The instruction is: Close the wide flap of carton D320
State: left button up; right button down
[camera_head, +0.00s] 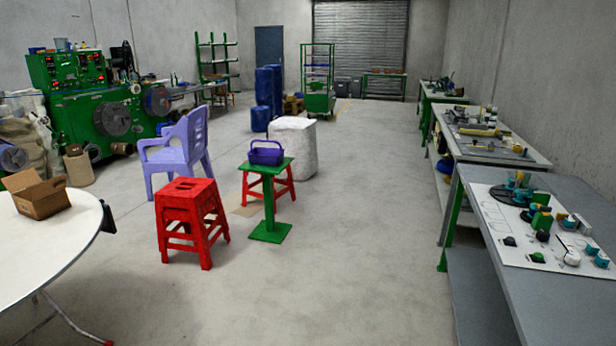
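A small brown cardboard carton (42,201) stands near the far edge of the white round table (40,243) at the left. At least one flap stands up and open at its upper left. Any label such as D320 is too small to read, and I cannot tell which flap is the wide one. Neither of my grippers shows in the head view.
A red stool stack (188,222), a lilac chair (180,150) and a green stand (268,190) with a purple basket (266,153) are right of the table. Workbenches (490,260) line the right wall. The middle floor is clear.

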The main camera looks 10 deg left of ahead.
aim_at(42, 190)
jog(key=i+j+u, duration=0.2)
jog(key=i+u, duration=0.2)
jog(key=i, duration=0.15)
jog(key=i+j+u, duration=0.1)
jog(key=i+u, duration=0.3)
jog(key=i+l+u, duration=0.2)
jog(key=i+u, duration=0.2)
jog(key=i, duration=0.25)
jog(key=i+l+u, duration=0.25)
jog(key=i+u, duration=0.15)
jog(key=i, duration=0.15)
